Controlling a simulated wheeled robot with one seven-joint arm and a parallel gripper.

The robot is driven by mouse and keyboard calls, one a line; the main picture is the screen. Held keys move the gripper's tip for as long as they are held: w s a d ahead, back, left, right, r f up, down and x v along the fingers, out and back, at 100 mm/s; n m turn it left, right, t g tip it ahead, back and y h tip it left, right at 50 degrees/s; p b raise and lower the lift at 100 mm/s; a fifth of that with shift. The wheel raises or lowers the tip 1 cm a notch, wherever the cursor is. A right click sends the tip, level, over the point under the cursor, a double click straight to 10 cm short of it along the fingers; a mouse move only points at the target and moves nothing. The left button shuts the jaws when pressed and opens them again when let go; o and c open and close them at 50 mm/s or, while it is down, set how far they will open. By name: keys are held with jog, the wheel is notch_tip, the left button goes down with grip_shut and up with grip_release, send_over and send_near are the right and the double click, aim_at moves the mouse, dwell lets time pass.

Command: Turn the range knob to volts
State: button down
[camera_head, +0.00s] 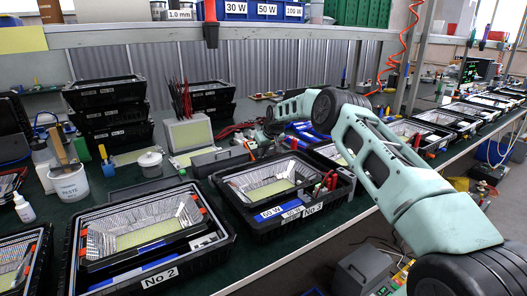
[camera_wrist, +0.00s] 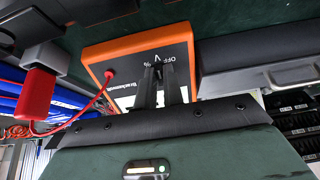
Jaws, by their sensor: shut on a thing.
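The meter (camera_wrist: 124,62) has an orange rim and a dark face with printed marks, including OFF and V, in the wrist view. My gripper (camera_wrist: 159,72) reaches over its face, with both dark fingers closed together just below these marks. The range knob is between or behind the fingertips and mostly hidden, so I cannot read its pointer. In the head view my gripper (camera_head: 270,126) is low over the bench behind the middle tray; the meter is not clear there.
A red lead (camera_wrist: 97,100) runs from the meter to a red plug (camera_wrist: 39,92) on the left. A dark grey box (camera_wrist: 255,50) lies close on the right. In the head view, a black No 3 tray (camera_head: 327,205) stands in front and a grey case (camera_head: 218,160) to the left.

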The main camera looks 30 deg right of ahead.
jog(key=c, duration=1.5)
grip_release()
jog(key=b+v, duration=0.1)
jog(key=v, duration=1.6)
jog(key=shift+s+r, duration=0.1)
jog(key=shift+r, duration=0.1)
